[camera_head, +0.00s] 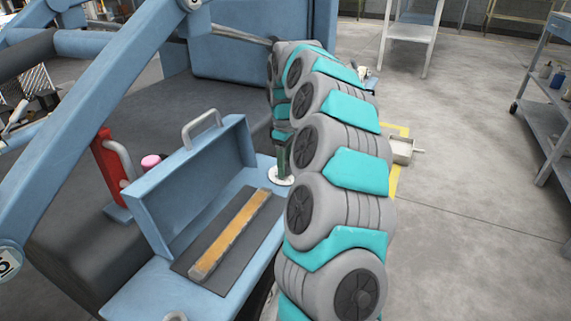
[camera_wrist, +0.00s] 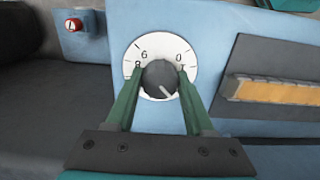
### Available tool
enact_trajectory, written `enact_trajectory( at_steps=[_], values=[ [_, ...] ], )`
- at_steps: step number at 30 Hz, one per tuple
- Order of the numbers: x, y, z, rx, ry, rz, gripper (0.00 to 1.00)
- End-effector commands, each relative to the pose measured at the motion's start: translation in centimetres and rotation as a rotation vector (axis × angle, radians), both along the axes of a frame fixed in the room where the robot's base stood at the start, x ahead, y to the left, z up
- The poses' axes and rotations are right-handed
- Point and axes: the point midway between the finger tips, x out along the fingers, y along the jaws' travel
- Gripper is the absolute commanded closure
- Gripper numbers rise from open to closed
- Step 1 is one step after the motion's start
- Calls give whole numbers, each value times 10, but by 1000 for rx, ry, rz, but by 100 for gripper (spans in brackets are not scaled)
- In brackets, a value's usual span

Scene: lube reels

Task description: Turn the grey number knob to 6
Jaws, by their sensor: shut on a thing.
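The grey knob (camera_wrist: 160,78) sits in the middle of a round white number dial (camera_wrist: 160,50) on a blue panel. Its light pointer mark slants toward the lower right. A 6, an 8 and a 0 show on the dial; other marks are partly hidden by the fingers. My gripper (camera_wrist: 160,74) has its two green fingers on either side of the knob, shut on it. In the head view the dial (camera_head: 281,180) shows beside the open blue box, with my gripper (camera_head: 281,163) pointing down over it; the knob is hidden there.
A blue box with an open lid (camera_head: 195,180) holds a yellow bar (camera_head: 232,235) left of the dial in the head view. A red post (camera_head: 108,160) and a pink cap (camera_head: 150,161) stand further left. Open floor lies to the right.

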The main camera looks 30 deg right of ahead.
Motion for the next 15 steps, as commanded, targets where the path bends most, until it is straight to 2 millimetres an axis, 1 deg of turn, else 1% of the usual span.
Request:
enact_trajectory(
  at_steps=[1,6,8,15],
  values=[
    [0,0,0,0,0,0,76],
    [0,0,0,0,0,0,95],
    [0,0,0,0,0,0,100],
    [0,0,0,0,0,-17,100]
  ],
)
